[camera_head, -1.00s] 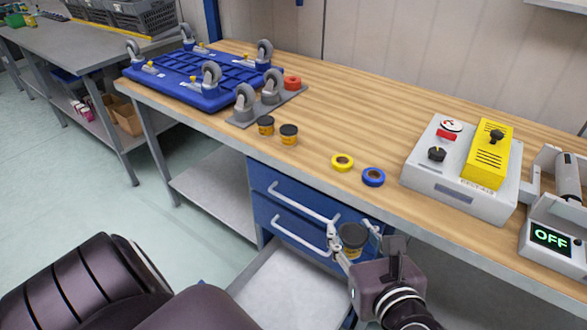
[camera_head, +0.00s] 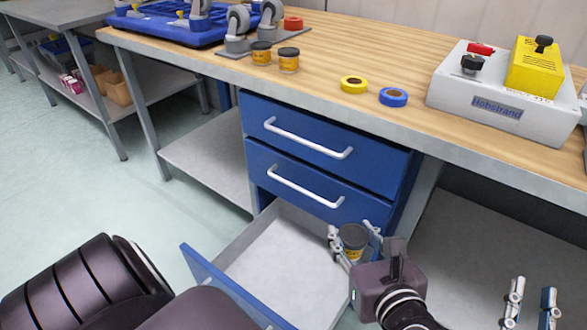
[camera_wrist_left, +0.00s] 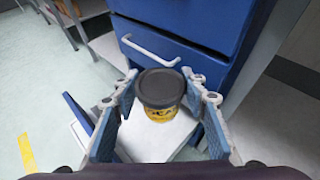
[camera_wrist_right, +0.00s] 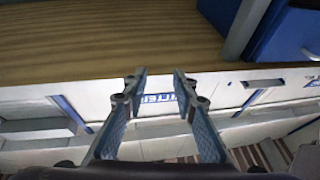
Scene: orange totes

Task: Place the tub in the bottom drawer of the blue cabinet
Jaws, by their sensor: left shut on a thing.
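The tub (camera_head: 353,238), yellow with a dark lid, is held upright in my left gripper (camera_head: 352,246). It also shows between the left fingers in the left wrist view (camera_wrist_left: 161,92). The blue cabinet (camera_head: 250,125) stands under the workbench. Its bottom drawer (camera_head: 285,262) is pulled open and its visible grey floor looks empty. The tub shows over the drawer's right part; its exact height above the floor is hard to tell. My right gripper (camera_head: 530,300) is open and empty at the lower right, with its fingers apart in the right wrist view (camera_wrist_right: 160,85).
The two upper drawers (camera_head: 310,140) are shut. The workbench (camera_head: 370,60) carries two similar tubs (camera_head: 288,60), yellow tape (camera_head: 353,84), blue tape (camera_head: 393,97), a grey-and-yellow device (camera_head: 500,100) and a blue wheeled dolly (camera_head: 165,25). A grey lower shelf (camera_head: 212,160) lies left of the cabinet.

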